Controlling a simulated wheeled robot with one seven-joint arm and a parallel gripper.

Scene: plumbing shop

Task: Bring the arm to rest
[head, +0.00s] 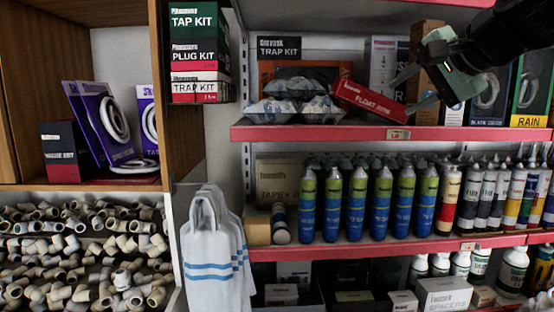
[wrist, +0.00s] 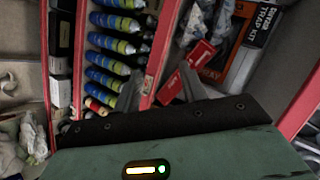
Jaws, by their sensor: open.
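My gripper (head: 401,98) is open at the upper right of the head view, its fingers pointing left over the upper red shelf. A red FLOAT ARM box (head: 368,101) lies tilted on that shelf, its right end close to the fingertips. In the wrist view the fingers (wrist: 161,75) are spread apart, and the red box (wrist: 201,54) shows just beyond and beside the right finger. I cannot tell whether a finger touches the box.
Clear bags (head: 272,110) sit left of the red box. The red shelf edge (head: 330,133) runs beneath. Blue and green bottles (head: 357,205) crowd the shelf below. A towel (head: 215,250) hangs at left, near a bin of pipe elbows (head: 80,250). More boxes stand behind my gripper.

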